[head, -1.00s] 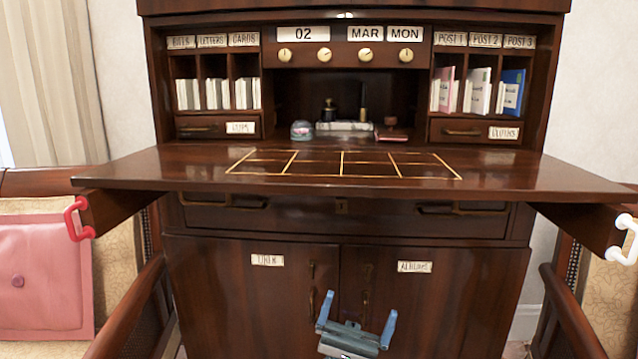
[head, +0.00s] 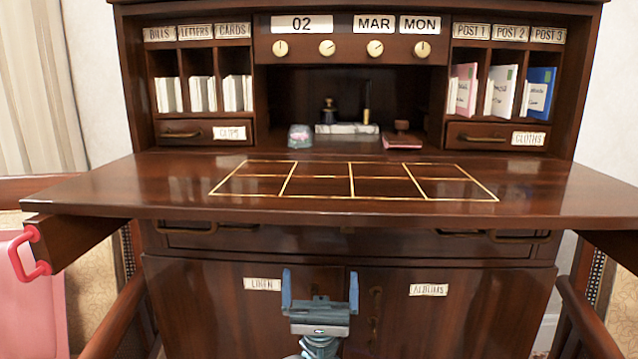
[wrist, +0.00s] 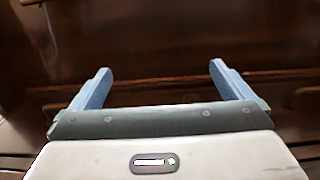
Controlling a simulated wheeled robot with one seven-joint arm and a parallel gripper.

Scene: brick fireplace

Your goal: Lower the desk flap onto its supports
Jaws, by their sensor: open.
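The desk flap (head: 120,192) is down and level, a dark wooden board with a gold-lined grid on its top. A pulled-out support (head: 75,238) with a red handle (head: 30,255) is under its left end. The right support (head: 612,246) shows under the right end, its outer end cut off by the picture's edge. My gripper (head: 320,292) is open and empty, in front of the lower cabinet doors and below the flap. In the wrist view my gripper (wrist: 160,88) has its blue fingers wide apart with only dark wood beyond them.
A chair with a pink bag (head: 40,310) stands at the left; another chair (head: 590,310) stands at the right. Behind the flap are pigeonholes with letters, a glass paperweight (head: 300,136) and an inkwell (head: 330,110). Lower doors (head: 205,305) are shut.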

